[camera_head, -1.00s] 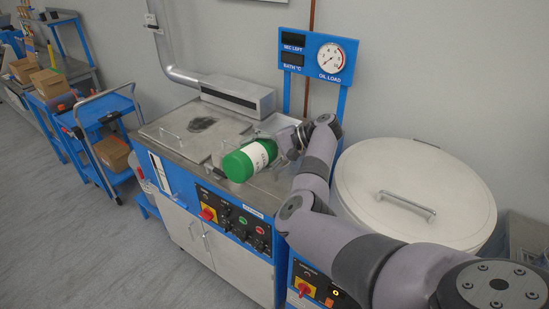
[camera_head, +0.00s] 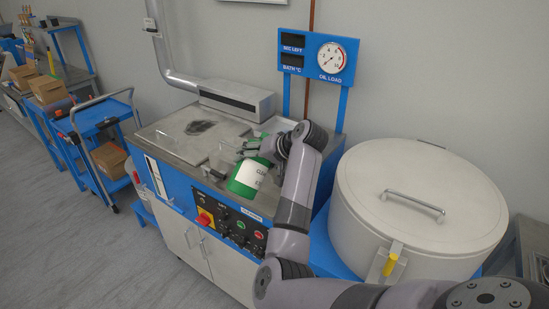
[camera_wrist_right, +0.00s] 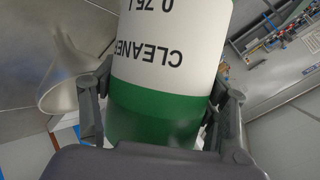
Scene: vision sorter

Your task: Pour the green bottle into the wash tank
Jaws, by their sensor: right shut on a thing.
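The green bottle (camera_head: 248,178) has a white label and stands tilted over the front of the wash tank's steel top (camera_head: 180,150), its green base down and toward the lower left. My right gripper (camera_head: 268,150) is shut on it. In the right wrist view the bottle (camera_wrist_right: 168,70) fills the middle, with the "CLEANER" label upside down, between the two fingers of the right gripper (camera_wrist_right: 160,105). The bottle's mouth and any liquid are hidden from me. My left gripper is out of view.
A large white drum (camera_head: 420,205) with a lid handle stands right of the tank. An oil load gauge panel (camera_head: 318,55) rises behind it. A control panel (camera_head: 230,220) is on the tank's front.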

